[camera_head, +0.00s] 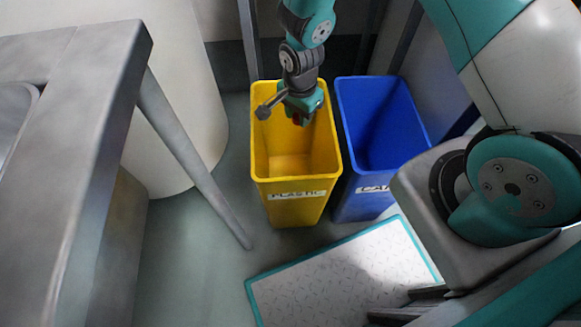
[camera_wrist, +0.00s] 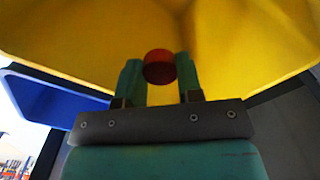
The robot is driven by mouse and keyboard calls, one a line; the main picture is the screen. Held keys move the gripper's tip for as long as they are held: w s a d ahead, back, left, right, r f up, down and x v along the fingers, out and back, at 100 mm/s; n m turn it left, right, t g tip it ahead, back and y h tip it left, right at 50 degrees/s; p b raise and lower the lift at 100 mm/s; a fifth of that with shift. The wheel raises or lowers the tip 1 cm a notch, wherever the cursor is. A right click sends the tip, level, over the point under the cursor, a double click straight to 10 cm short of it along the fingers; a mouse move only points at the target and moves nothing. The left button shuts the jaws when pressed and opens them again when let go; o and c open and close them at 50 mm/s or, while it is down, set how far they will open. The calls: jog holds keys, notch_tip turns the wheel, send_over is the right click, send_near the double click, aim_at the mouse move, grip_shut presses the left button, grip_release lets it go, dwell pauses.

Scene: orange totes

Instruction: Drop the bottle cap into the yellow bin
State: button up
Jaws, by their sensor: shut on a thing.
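The red bottle cap (camera_wrist: 159,66) is between the two teal fingers of my gripper (camera_wrist: 157,72) in the wrist view. In the head view my gripper (camera_head: 299,119) points down over the opening of the yellow bin (camera_head: 290,209), and a bit of red from the cap (camera_head: 296,120) shows at its tip. The bin is upright and carries a label reading "PLASTIC". Its yellow inner walls (camera_wrist: 235,45) fill most of the wrist view. The part of the bin behind my gripper is hidden.
A blue bin (camera_head: 365,205) stands right beside the yellow one. A grey metal table (camera_head: 75,150) with a slanted leg is at the left, near a large pale round container (camera_head: 180,100). A white board with a teal edge (camera_head: 340,280) lies in front of the bins.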

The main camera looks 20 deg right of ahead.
jog(key=o, duration=1)
jog(key=shift+c, duration=0.2)
jog(key=shift+r, duration=0.1)
notch_tip(320, 180, up, 17)
jog(key=p, duration=0.5)
jog(key=shift+r, duration=0.15)
